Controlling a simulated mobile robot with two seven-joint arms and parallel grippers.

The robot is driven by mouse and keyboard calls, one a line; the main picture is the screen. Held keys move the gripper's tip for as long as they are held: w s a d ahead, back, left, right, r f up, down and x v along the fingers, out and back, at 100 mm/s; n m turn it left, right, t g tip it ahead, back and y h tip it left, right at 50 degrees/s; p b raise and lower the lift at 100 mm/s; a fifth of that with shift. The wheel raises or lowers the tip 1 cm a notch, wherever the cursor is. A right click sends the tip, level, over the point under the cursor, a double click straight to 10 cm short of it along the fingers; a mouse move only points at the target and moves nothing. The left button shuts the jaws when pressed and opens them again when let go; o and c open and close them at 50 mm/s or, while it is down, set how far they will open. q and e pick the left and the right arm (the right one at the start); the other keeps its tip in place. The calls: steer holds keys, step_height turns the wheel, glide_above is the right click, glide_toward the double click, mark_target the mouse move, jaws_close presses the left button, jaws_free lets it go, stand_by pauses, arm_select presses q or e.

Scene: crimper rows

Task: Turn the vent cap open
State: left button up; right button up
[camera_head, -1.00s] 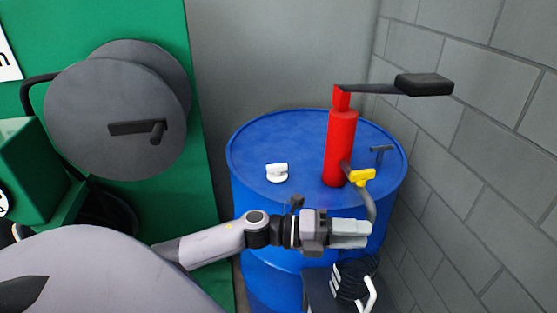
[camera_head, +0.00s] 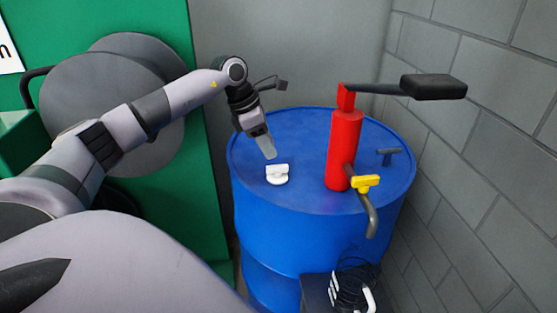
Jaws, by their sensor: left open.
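The white vent cap (camera_head: 277,175) sits on the top of the blue drum (camera_head: 300,199), left of the red pump. It has a raised grip bar across it. My left gripper (camera_head: 269,154) is over the drum top, just behind and above the cap, with its fingers pointing down toward it. The gripper looks empty and apart from the cap, though the gap is hard to judge. The fingers overlap in this view, and the jaws are open.
A red hand pump (camera_head: 342,150) with a long black-gripped lever (camera_head: 433,87) and a yellow tap (camera_head: 366,183) stands right of the cap. A small dark T-handle (camera_head: 388,154) is farther right. A grey block wall (camera_head: 480,150) closes the right side. A hose reel (camera_head: 95,100) stands left.

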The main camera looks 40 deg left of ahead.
mark_target(279, 166)
arm_select(q)
steer(key=x, duration=0.6)
steer(key=shift+d+p, duration=0.15)
steer(key=shift+p, duration=0.15)
jaws_close()
